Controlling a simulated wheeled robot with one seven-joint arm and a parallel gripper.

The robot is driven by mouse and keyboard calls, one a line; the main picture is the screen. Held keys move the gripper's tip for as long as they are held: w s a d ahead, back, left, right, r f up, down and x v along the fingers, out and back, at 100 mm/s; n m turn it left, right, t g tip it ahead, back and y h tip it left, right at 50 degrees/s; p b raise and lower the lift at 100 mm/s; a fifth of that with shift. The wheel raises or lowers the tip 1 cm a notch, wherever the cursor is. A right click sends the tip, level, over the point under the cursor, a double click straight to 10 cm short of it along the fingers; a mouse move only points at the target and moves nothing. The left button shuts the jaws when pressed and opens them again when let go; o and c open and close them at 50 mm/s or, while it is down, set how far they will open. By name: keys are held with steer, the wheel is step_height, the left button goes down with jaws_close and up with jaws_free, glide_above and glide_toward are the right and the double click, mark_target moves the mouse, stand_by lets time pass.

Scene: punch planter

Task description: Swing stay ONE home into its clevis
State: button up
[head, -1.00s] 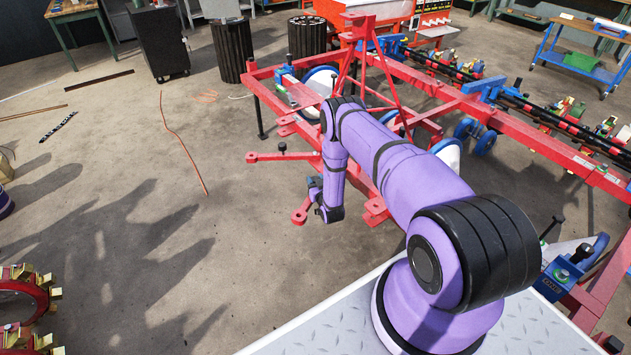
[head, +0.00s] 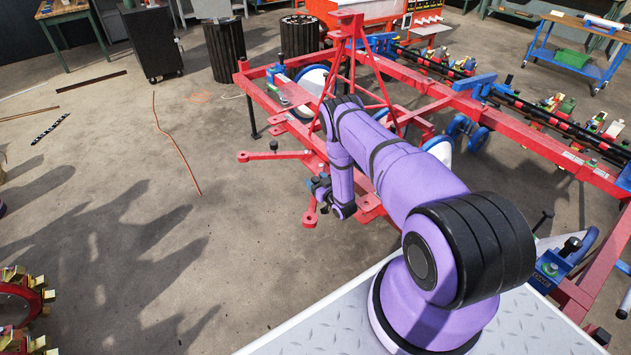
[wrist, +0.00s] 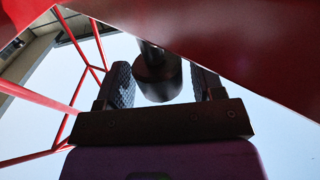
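In the head view a short red stay (head: 310,217) with a ring-shaped end sticks out from the red frame, beside my gripper (head: 320,186). I read no label on it. In the wrist view a dark round knob (wrist: 158,80) on a stem stands between the two ribbed fingers of my gripper (wrist: 163,85). A thin bright gap shows at the right finger; contact on the left is unclear. A second red stay (head: 258,156) with a black knob reaches left, apart from my gripper. A blue bracket (head: 548,270) at lower right carries lettering that looks like ONE. The stay's clevis is not clearly visible.
The red frame (head: 440,105) with blue-rimmed wheels fills the right. A red plate (wrist: 265,45) hangs close over my fingers in the wrist view. Black bins (head: 226,50) stand behind.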

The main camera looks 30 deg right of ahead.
steer(key=shift+s, duration=0.1)
steer(key=s, duration=1)
steer(key=shift+s+d, duration=0.3)
